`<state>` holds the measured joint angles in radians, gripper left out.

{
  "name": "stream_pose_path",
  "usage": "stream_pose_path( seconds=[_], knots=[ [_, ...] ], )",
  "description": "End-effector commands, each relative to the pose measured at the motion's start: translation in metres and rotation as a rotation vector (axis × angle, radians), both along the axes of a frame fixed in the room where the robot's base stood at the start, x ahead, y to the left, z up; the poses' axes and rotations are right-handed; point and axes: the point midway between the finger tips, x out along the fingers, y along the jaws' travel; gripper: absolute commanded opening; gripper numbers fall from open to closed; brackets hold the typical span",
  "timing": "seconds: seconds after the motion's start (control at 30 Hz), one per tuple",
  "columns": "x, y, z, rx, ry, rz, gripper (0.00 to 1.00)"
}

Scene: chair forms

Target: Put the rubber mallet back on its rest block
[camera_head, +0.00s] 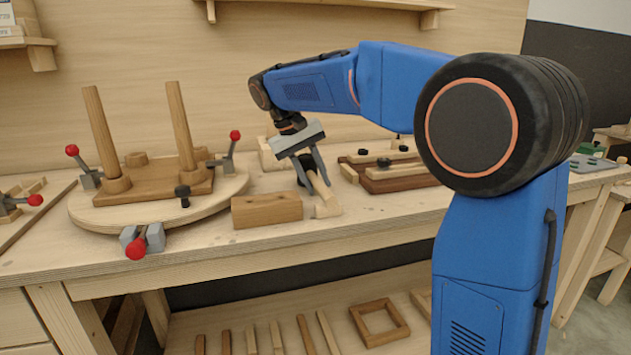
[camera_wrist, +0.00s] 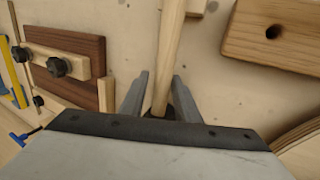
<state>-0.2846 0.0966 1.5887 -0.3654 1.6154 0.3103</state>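The rubber mallet has a pale wooden handle (camera_head: 320,190) and a dark head (camera_head: 303,171), partly hidden by my gripper (camera_head: 316,180). The gripper points down at the mallet, its two fingers apart. In the wrist view the handle (camera_wrist: 170,45) runs between the fingers of my gripper (camera_wrist: 160,82), with a gap visible on the left; whether the right finger touches it I cannot tell. The dark head shows only in part near the palm. A pale wooden block (camera_head: 328,209) sits at the handle's near end; it may be the rest block.
A brown block with a hole (camera_head: 266,211) lies just left of the mallet. A round board (camera_head: 95,215) with upright posts and red-knobbed clamps stands further left. A dark board with clamp bars (camera_head: 395,183) lies to the right. A shelf (camera_head: 330,4) hangs above.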

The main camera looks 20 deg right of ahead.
Motion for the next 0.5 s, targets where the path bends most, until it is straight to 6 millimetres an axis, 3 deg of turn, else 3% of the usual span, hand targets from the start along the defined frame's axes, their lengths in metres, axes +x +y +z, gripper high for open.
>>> stream_pose_path(
  seconds=[0.27,0.5],
  knots=[
    [0.0,0.004,-0.002,0.003,0.008,0.003,0.4],
    [0.002,0.015,0.027,0.003,0.003,0.003,0.4]
  ],
)
